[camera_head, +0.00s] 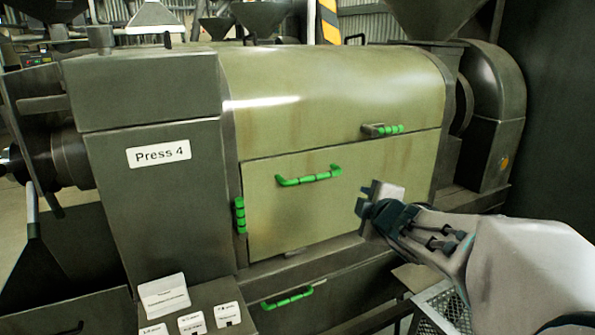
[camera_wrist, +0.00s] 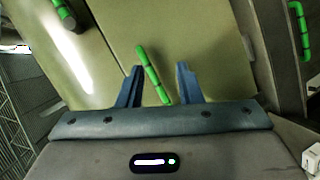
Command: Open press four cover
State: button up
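The machine labelled Press 4 (camera_head: 158,153) has an olive front panel (camera_head: 345,215) below a rounded olive top cover (camera_head: 340,90); both look shut. A green bar handle (camera_head: 308,177) is on the front panel. Green-gripped latches sit at the panel's left edge (camera_head: 240,215) and on the top cover's lower edge (camera_head: 383,130). My gripper (camera_head: 366,203) is in front of the panel, right of and slightly below the bar handle. In the wrist view, my gripper's fingers (camera_wrist: 159,82) are apart, and the green handle (camera_wrist: 153,73) appears between them; I cannot tell how far off it is.
A lower green handle (camera_head: 288,298) is below the panel. A control box with white labels (camera_head: 190,322) juts out at the lower left. A metal mesh (camera_head: 440,308) is under my arm. A dark round housing (camera_head: 495,110) stands at the right.

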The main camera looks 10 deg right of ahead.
aim_at(321, 177)
jog(key=w+a+n+y, duration=0.1)
jog(key=w+a+n, duration=0.1)
jog(key=w, duration=0.2)
jog(key=w+a+n+y+p, duration=0.1)
jog(key=w+a+n+y, duration=0.1)
jog(key=w, duration=0.3)
jog(key=w+a+n+y+p, duration=0.1)
jog(key=w+a+n, duration=0.2)
jog(key=w, duration=0.2)
jog(key=shift+w+f+y, duration=0.15)
jog(key=shift+w+y, duration=0.05)
jog(key=shift+y, duration=0.2)
grip_shut()
